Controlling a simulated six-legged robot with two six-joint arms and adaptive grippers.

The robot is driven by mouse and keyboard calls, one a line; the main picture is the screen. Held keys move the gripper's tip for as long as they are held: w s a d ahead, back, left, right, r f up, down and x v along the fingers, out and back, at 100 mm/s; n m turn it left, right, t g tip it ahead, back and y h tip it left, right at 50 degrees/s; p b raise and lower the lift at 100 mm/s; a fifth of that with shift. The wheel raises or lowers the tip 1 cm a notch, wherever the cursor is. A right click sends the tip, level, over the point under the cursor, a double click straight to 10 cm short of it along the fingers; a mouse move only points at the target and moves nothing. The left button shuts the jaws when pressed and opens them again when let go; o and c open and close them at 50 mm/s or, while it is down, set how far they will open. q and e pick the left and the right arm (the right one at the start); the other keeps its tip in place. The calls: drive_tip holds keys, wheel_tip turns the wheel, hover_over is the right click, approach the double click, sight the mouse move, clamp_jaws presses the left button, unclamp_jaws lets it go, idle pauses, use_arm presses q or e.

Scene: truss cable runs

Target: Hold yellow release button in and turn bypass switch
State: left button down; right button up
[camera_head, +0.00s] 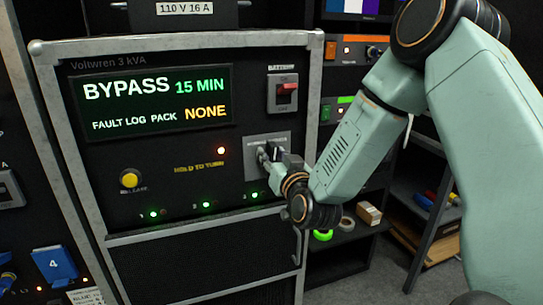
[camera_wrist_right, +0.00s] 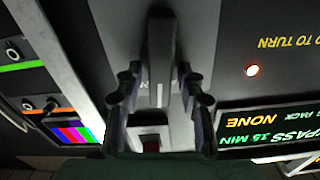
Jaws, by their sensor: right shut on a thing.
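The yellow release button (camera_head: 129,179) is at the lower left of the black panel, with nothing touching it. The bypass switch sits on a grey plate (camera_head: 254,172) at the panel's lower right, mostly hidden by my right gripper (camera_head: 268,153). In the right wrist view, the grey switch handle (camera_wrist_right: 161,50) stands between the two dark fingers of my right gripper (camera_wrist_right: 160,88), which is shut on it. My left gripper is not in view.
The display (camera_head: 155,98) reads BYPASS 15 MIN, FAULT LOG PACK NONE. A red battery switch (camera_head: 286,92) is above the bypass switch. Shelves with tape rolls (camera_head: 345,224) stand at right.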

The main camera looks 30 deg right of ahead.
drive_tip(key=m, duration=0.5)
drive_tip(key=shift+s+d+f+b, duration=0.15)
drive_tip(key=shift+d+f+b, duration=0.15)
drive_tip(key=shift+f+b, duration=0.1)
drive_tip(key=shift+d+f+m, duration=0.1)
drive_tip(key=shift+m, duration=1.1)
drive_tip(key=shift+s+b, duration=0.1)
drive_tip(key=shift+b, duration=0.2)
drive_tip(key=shift+c, duration=0.2)
drive_tip(key=o, duration=0.8)
drive_tip(key=shift+v, duration=3.65)
